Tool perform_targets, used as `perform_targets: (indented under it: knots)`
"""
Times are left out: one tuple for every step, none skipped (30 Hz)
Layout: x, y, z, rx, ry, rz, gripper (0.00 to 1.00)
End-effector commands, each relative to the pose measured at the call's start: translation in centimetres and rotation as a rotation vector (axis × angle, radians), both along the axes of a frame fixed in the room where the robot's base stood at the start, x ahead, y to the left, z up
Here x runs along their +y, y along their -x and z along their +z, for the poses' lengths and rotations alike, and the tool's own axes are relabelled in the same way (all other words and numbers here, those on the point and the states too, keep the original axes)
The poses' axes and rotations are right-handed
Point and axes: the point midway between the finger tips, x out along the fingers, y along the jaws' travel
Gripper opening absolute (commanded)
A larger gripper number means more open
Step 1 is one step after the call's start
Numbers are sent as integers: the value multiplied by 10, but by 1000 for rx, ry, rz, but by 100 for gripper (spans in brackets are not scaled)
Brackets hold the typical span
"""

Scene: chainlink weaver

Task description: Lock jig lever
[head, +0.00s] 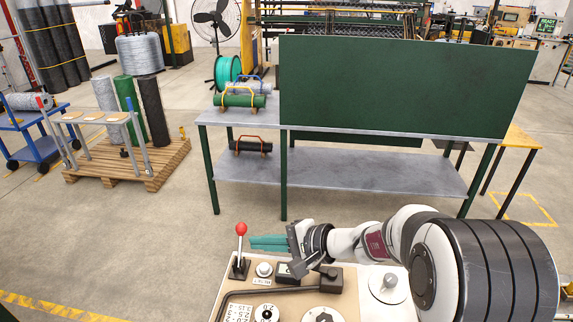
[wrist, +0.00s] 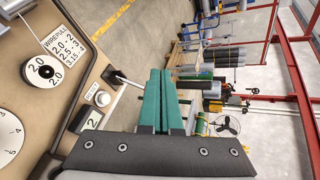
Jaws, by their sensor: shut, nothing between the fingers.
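A lever with a red ball knob (head: 241,229) stands nearly upright from a dark base at the left of the beige control panel (head: 228,287). My gripper (head: 252,243) has teal fingers, shut and empty. In the head view they point left, with their tips just right of the lever's shaft, below the knob. Touch cannot be told. In the wrist view my gripper (wrist: 160,72) shows its two fingers pressed together. The lever's metal shaft (wrist: 126,80) runs toward the fingers, and its knob is hidden behind them.
The panel carries a white button (head: 264,269), a dark bent bar (head: 278,291), and a WIREPULL dial (wrist: 44,72). A green-backed workbench (head: 400,90) stands beyond. Open floor lies left of the panel.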

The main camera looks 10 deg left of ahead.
Motion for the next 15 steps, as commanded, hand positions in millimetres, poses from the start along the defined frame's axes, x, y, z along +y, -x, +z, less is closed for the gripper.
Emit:
perform_targets:
  knots:
    - [1, -31, -22, -7, -38, -72, 0]
    - [0, -50, -34, -20, -59, -122, 0]
    - [-2, -71, -50, -34, -76, -184, 0]
    - [-5, -84, -62, -42, -84, -227, 0]
    - [-8, -96, -73, -50, -91, -266, 0]
    - [-12, -107, -86, -56, -94, -309, 0]
    - [-14, -114, -95, -61, -94, -336, 0]
    - [-17, -120, -102, -63, -94, -360, 0]
    - [-19, -125, -109, -66, -94, -384, 0]
    - [-21, -128, -112, -69, -94, -396, 0]
    - [-22, -130, -115, -69, -93, -405, 0]
    - [-23, -131, -118, -70, -92, -414, 0]
    - [-24, -132, -118, -70, -93, -416, 0]
    - [-24, -132, -118, -71, -93, -418, 0]
    - [-24, -132, -118, -71, -93, -418, 0]
